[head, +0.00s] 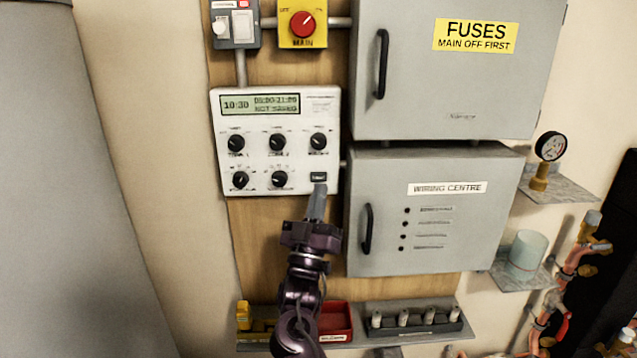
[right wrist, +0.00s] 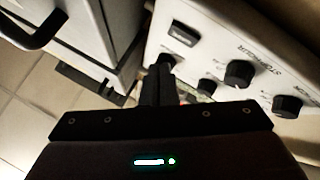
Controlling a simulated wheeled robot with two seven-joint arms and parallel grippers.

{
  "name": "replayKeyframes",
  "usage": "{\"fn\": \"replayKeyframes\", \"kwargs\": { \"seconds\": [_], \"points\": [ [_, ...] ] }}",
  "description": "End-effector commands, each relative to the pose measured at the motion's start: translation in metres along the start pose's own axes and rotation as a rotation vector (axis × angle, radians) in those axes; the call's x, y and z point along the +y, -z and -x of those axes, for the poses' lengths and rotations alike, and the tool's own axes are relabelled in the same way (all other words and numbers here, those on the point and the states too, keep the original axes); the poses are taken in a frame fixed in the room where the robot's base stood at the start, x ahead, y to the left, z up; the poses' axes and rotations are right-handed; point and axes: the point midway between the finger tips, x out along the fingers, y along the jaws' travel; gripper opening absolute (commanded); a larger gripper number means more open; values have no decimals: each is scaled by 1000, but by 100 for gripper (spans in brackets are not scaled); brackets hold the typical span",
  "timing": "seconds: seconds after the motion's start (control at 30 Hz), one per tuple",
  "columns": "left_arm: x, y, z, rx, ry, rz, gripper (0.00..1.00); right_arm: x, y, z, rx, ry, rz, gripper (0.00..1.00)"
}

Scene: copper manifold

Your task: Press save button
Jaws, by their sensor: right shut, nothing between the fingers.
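The save button (head: 318,177) is a small dark rectangular button at the lower right of a white programmer panel (head: 265,160); its label is too small to read. In the right wrist view a dark rectangular button (right wrist: 184,33) shows above my fingertips. The panel display (head: 261,104) reads 10:30 and a line that looks like NOT SAVED. My right gripper (head: 318,190) is shut and empty, its fingertips just below the button in the head view. In the right wrist view the gripper (right wrist: 158,68) shows its closed fingers. I cannot tell whether they touch the panel. My left gripper is out of view.
Several black knobs (head: 277,142) sit beside the button. The wiring centre box (head: 430,240) with its black handle (head: 367,229) stands close on the right. Below is a shelf with a red tray (head: 336,318) and a dark rack (head: 415,324). A red main switch (head: 303,25) is above.

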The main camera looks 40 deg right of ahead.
Motion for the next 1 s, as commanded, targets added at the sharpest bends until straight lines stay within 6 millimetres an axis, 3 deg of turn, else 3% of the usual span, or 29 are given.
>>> {"fn": "replayKeyframes", "kwargs": {
  "seconds": [0.3, 1.0],
  "points": [
    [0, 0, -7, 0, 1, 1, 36, -12, -11, -16, 0, 1, 0, 0],
    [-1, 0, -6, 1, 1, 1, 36, -12, -12, -16, 0, 1, 0, 0]
  ]
}}
